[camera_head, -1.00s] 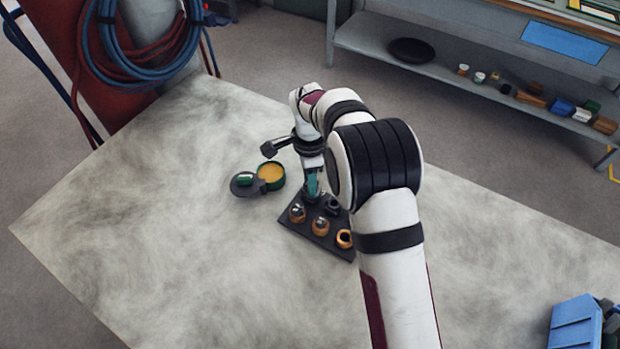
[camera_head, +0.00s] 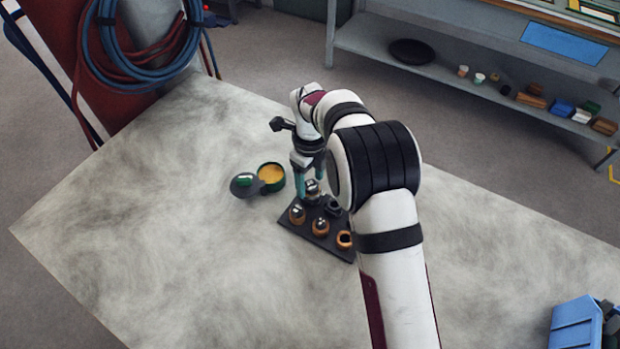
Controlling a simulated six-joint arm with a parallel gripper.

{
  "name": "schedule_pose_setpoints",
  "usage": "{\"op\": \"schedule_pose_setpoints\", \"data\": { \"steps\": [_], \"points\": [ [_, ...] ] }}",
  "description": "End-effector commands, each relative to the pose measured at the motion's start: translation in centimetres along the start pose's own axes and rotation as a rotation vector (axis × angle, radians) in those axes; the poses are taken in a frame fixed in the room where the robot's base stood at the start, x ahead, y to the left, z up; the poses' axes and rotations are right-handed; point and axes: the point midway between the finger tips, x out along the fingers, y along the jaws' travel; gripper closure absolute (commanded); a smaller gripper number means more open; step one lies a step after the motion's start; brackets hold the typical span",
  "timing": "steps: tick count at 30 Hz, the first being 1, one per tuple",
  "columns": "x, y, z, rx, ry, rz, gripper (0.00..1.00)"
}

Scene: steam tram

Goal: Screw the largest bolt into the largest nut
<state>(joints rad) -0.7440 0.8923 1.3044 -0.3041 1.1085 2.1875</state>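A dark plate (camera_head: 290,226) on the table carries several nuts and bolts. A silver-topped bolt (camera_head: 313,189) stands at its back corner. Copper-coloured nuts at the left (camera_head: 297,218) and front middle (camera_head: 320,230) have silver bolt heads in them. A copper nut (camera_head: 344,241) at the right has an open hole. A dark nut (camera_head: 333,206) sits at the back right. My gripper (camera_head: 309,184) points down at the back corner, its teal fingers apart, around or just above the silver-topped bolt. Whether they touch it, and which sizes are largest, I cannot tell.
A round green tin (camera_head: 271,177) with yellow contents and its dark lid (camera_head: 243,186) lie left of the plate. A blue bin (camera_head: 576,326) stands at the front right. The left and front of the table (camera_head: 150,215) are clear.

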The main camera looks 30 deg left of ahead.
Motion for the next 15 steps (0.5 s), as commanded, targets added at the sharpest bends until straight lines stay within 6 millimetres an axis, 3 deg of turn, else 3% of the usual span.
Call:
{"op": "schedule_pose_setpoints", "data": {
  "steps": [7,9,15],
  "points": [
    [0.02,0.02,-0.01,-0.002,0.0,0.0,0.23],
    [0.03,0.03,-0.01,-0.002,0.001,0.001,0.13],
    [0.03,0.03,-0.01,-0.003,0.001,0.001,0.13]
  ]
}}
